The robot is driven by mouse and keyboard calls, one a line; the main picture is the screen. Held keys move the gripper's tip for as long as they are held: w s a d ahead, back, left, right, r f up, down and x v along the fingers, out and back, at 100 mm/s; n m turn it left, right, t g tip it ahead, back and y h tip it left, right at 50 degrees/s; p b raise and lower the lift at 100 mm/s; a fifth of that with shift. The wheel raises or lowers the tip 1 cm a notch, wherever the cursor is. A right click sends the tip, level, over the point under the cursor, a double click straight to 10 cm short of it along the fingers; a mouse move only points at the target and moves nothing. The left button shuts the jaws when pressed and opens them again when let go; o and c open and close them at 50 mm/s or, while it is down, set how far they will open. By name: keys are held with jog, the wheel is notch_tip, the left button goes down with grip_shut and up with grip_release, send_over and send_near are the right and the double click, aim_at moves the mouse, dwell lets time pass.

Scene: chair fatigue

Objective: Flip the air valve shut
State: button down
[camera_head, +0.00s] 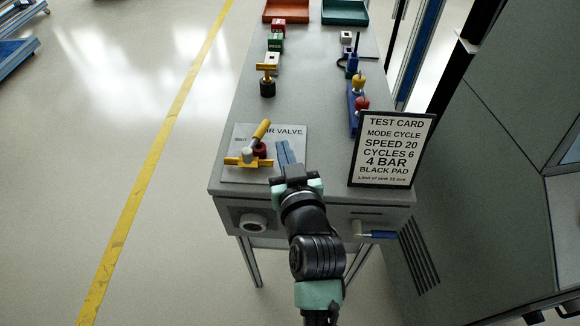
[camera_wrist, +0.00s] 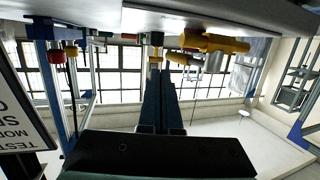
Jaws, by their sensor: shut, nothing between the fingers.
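The air valve (camera_head: 248,161) sits on a pale plate (camera_head: 236,174) marked "AIR VALVE", partly covered, near the bench's front left. It has a yellow body, a grey pivot and a dark red part beside it. Its yellow lever (camera_head: 261,131) slants up and right toward the back of the bench. My gripper (camera_head: 286,152) is shut and empty, to the right of the valve and over the plate's right edge. I see a gap between fingers and lever. The wrist view is upside down; the yellow valve (camera_wrist: 213,43) shows right of my shut fingers (camera_wrist: 162,80).
A standing test card (camera_head: 391,150) is close on my gripper's right. Blue fixtures with yellow and red knobs (camera_head: 359,96) line the right side. Red (camera_head: 286,12) and green (camera_head: 345,13) trays are at the back.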

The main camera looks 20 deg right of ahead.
jog(key=v, duration=0.5)
jog(key=shift+s, duration=0.35)
